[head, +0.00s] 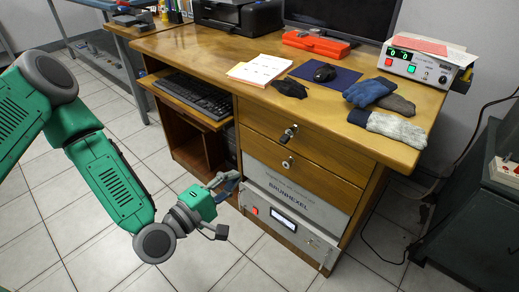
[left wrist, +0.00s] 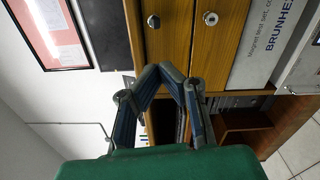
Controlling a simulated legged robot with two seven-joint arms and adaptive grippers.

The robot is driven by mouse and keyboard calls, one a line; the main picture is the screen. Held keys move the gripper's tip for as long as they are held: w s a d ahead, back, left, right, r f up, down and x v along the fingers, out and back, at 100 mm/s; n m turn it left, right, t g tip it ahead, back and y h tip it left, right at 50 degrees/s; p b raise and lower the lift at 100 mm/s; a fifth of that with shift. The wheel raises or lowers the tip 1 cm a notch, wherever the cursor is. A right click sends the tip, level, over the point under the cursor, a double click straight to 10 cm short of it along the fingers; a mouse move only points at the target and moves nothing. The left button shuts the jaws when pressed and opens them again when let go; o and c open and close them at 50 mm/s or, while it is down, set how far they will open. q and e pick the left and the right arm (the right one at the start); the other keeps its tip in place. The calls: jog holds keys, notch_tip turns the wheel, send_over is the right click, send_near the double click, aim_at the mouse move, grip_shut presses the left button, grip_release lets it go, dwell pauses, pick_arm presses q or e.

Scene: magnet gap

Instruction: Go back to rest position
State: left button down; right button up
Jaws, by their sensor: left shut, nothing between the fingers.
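My left gripper (head: 230,184) is in front of the wooden desk (head: 170,45), beside the left edge of the grey BRUNHEXEL unit in the head view. My green left arm reaches down to it from the left. In the left wrist view the fingers of the left gripper (left wrist: 160,70) come together at their tips, with nothing between them. Whether it touches the desk I cannot tell. My right gripper is in neither view.
Two drawers with knobs (head: 290,130) sit above the BRUNHEXEL unit (head: 290,200). A keyboard (head: 192,92) lies on a pulled-out tray. Gloves (head: 395,125), a mouse (head: 324,73) and a red toolbox (head: 315,43) lie on the desktop. Tiled floor (head: 60,215) is free at left.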

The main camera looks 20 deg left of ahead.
pick_arm(q)
jog(key=s+d+f+m+g+p, duration=0.55)
jog(key=s+f+m+g, duration=0.25)
jog(key=s+m+g, duration=0.25)
jog(key=s+a+m+g+y+p, duration=0.4)
jog(key=s+a+m+g+y, duration=0.2)
jog(key=s+a, duration=0.5)
jog(key=shift+s+a, duration=0.15)
jog(key=shift+s, duration=0.75)
jog(key=shift+w, duration=0.1)
